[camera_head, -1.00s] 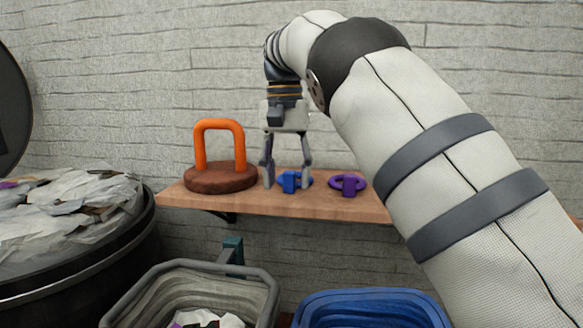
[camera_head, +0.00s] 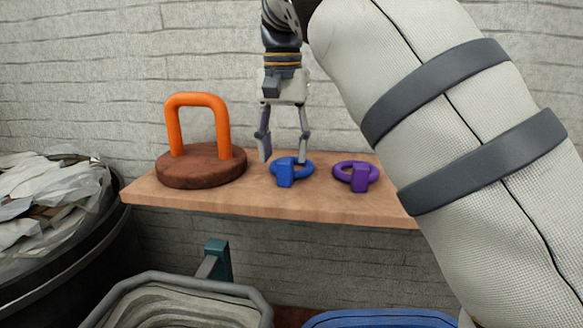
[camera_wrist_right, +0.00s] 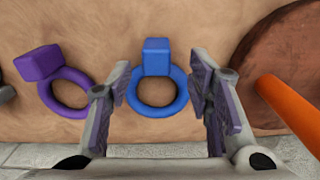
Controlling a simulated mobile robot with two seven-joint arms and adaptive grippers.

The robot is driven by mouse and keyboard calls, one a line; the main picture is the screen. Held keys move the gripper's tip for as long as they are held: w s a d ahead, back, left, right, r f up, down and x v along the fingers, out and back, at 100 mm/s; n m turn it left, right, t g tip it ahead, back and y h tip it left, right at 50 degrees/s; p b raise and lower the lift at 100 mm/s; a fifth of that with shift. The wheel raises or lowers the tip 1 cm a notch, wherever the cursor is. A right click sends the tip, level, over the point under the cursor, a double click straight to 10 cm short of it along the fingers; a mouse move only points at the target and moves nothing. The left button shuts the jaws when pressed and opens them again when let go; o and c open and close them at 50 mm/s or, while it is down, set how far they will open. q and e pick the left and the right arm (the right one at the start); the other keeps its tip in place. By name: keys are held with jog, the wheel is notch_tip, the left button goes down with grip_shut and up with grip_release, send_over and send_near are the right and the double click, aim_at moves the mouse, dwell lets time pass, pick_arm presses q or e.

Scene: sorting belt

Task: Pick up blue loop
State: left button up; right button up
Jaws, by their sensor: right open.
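The blue loop (camera_head: 291,170), a ring with a square block on it, lies on the wooden shelf (camera_head: 330,204). My right gripper (camera_head: 285,158) points down over it, open and empty, with its fingertips close above or behind the loop. In the right wrist view the blue loop (camera_wrist_right: 157,90) shows between the two open fingers of the right gripper (camera_wrist_right: 165,88). I cannot tell whether a finger touches it. My left gripper is not in view.
A purple loop (camera_head: 357,174) lies right of the blue one. An orange arch (camera_head: 198,101) on a round brown base (camera_head: 201,165) stands to the left. Below are a grey bin (camera_head: 180,287), a blue bin (camera_head: 380,319) and a dark bin of wrappings (camera_head: 45,190).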

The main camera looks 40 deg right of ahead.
aim_at(284, 162)
jog(key=f, duration=0.1)
jog(key=s+f, duration=0.1)
jog(key=a+f, duration=0.1)
jog(key=shift+s+f+p, duration=0.15)
jog(key=shift+f+p, duration=0.2)
jog(key=shift+f, duration=0.35)
jog(key=c, duration=1)
jog(key=shift+r, duration=0.1)
